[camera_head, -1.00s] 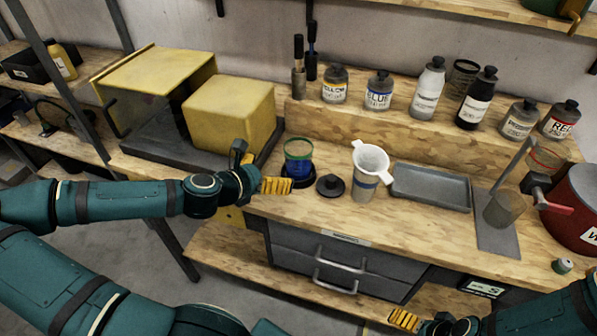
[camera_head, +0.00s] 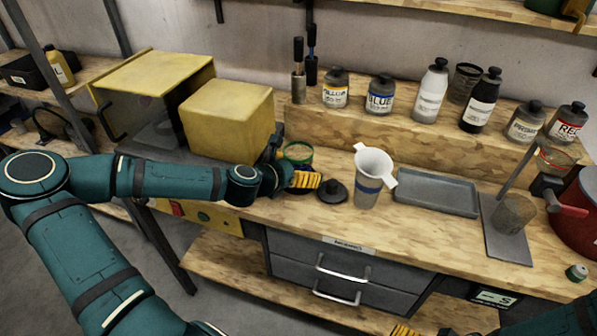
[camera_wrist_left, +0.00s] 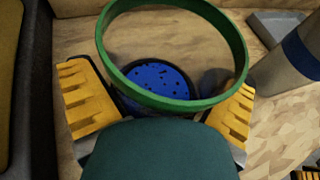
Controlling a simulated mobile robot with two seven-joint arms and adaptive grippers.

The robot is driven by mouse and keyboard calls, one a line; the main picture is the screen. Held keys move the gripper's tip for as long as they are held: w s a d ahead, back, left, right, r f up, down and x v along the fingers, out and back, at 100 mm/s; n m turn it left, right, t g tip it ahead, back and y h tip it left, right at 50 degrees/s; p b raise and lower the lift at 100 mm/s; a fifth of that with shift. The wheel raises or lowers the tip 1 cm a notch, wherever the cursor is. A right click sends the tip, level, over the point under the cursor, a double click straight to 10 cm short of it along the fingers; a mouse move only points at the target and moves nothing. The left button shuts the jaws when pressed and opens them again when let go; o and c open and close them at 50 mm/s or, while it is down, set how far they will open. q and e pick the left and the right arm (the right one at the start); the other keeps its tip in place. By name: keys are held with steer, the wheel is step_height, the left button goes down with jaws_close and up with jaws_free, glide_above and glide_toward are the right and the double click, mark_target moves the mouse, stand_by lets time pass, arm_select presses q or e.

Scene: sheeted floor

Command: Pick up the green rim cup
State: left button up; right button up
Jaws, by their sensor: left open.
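The green rim cup (camera_head: 298,152) stands upright on the wooden bench, partly hidden behind my left gripper (camera_head: 290,165). In the left wrist view its green rim (camera_wrist_left: 172,103) is a wide ring, with a blue, dark-speckled surface (camera_wrist_left: 158,80) inside it. My left gripper (camera_wrist_left: 160,82) is open, with one orange-padded finger on each side of the cup. I cannot tell whether either finger touches it. Only an orange fingertip of my right gripper (camera_head: 405,331) shows at the bottom edge, far from the cup.
A black lid (camera_head: 333,192) lies just right of my left gripper. A cup with a white funnel (camera_head: 373,165) stands beyond it, then a grey tray (camera_head: 437,192). A yellow box (camera_head: 228,117) is behind on the left. Several bottles line the raised shelf.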

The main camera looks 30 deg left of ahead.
arm_select(q)
steer(key=shift+w, duration=0.15)
steer(key=c, duration=1.3)
steer(key=shift+o, duration=0.2)
